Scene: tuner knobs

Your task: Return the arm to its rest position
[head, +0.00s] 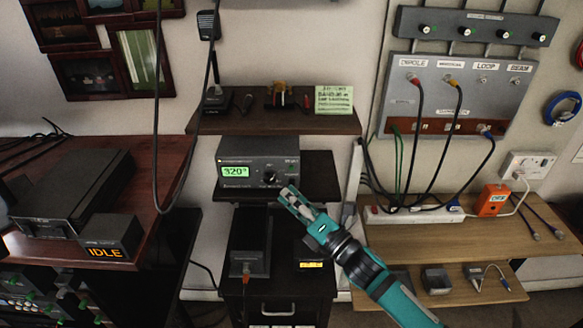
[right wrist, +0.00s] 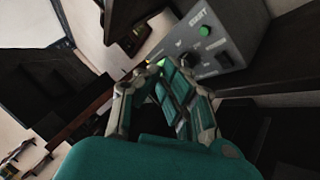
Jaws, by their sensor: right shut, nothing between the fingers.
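My right arm and gripper (head: 292,197) reach up from the bottom right in the head view. The gripper is shut and empty, just below and right of the knob of the tuner box (head: 230,155). The box has a green display reading 320° and a dark knob (head: 269,178). The right wrist view shows my gripper (right wrist: 160,75) with its fingertips together, and the tuner's front panel (right wrist: 205,35) with knobs beyond it. I cannot tell the exact gap between the fingertips and the panel. My left gripper does not show.
A grey cable panel (head: 455,95) hangs on the wall at right. A power strip (head: 410,214) and an orange box (head: 492,200) lie on the wooden shelf (head: 440,245). A dark device (head: 70,190) and an IDLE sign (head: 107,252) stand on the left desk. Cables hang nearby.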

